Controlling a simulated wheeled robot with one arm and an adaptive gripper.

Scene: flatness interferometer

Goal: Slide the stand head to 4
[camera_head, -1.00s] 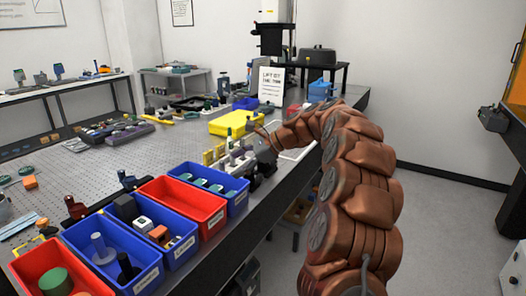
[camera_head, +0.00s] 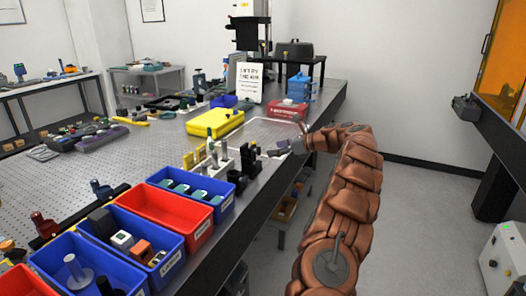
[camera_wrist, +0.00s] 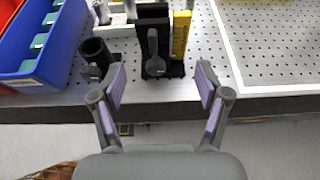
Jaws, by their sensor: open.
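The black stand (camera_wrist: 153,30) stands upright near the front edge of the table, with a yellow scale (camera_wrist: 181,33) along its right side. A dark head with a rounded knob (camera_wrist: 153,62) sits low on the stand, facing me. The scale's numbers are too small to read. The stand also shows in the head view (camera_head: 248,160). My gripper (camera_wrist: 160,84) is open and empty, its two purple-padded fingers spread left and right of the knob and short of it. In the head view my gripper (camera_head: 283,149) is just right of the stand.
A black cylindrical holder (camera_wrist: 97,57) stands close left of the stand, near my left finger. A blue bin (camera_wrist: 42,42) is farther left. A white-outlined area (camera_head: 272,130) of the table right of the stand is clear. A yellow case (camera_head: 216,122) lies behind.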

